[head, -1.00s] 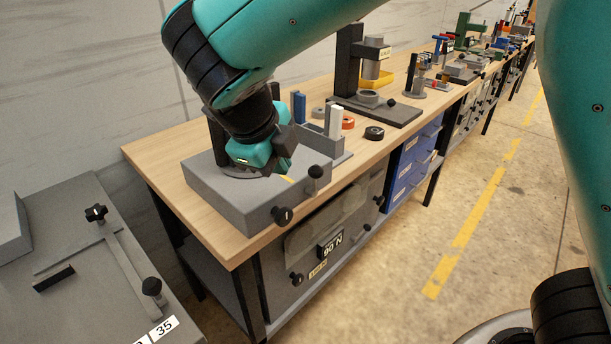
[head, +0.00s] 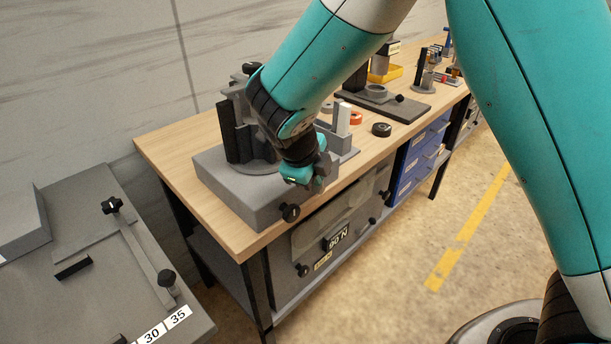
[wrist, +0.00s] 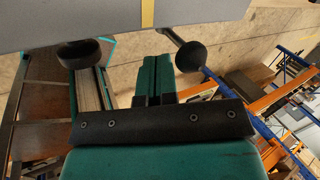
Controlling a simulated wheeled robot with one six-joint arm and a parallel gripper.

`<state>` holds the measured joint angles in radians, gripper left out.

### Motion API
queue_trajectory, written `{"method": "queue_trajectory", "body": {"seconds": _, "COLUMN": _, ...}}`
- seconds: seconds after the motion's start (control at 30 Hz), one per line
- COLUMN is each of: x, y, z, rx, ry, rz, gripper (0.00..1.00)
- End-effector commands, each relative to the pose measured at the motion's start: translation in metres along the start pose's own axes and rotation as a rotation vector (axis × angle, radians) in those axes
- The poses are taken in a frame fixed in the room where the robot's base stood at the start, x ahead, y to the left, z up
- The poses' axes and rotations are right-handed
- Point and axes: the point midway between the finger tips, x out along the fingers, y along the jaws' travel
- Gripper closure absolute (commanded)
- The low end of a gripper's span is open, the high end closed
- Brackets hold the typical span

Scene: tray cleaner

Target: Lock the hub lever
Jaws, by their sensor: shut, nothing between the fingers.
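The grey box-shaped unit (head: 225,190) stands on the near end of the wooden bench, with a round hub and dark upright column on top. A short lever (wrist: 190,57) with a black ball end sticks out from the unit in the wrist view, to the right of my fingertips. In the head view my gripper hides it. A black round knob (head: 290,212) is on the unit's front; a dark round knob (wrist: 84,52) shows left of my fingers. My gripper (head: 318,180) is shut and empty at the unit's front right edge. In the wrist view its fingertips (wrist: 154,68) look apart from the ball.
A yellow stripe (wrist: 147,12) marks the unit. A grey panel with knobs (head: 90,260) stands at the left. The floor at right is open.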

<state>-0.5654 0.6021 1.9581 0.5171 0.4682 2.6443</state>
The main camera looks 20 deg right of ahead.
Motion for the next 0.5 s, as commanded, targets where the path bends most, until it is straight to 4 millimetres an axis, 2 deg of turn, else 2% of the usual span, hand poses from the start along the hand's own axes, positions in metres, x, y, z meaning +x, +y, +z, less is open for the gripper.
{"method": "queue_trajectory", "body": {"seconds": 0.5, "x": 0.0039, "y": -0.0069, "z": -0.0015, "rx": 0.002, "ry": -0.001, "rz": 0.0, "gripper": 1.0}}
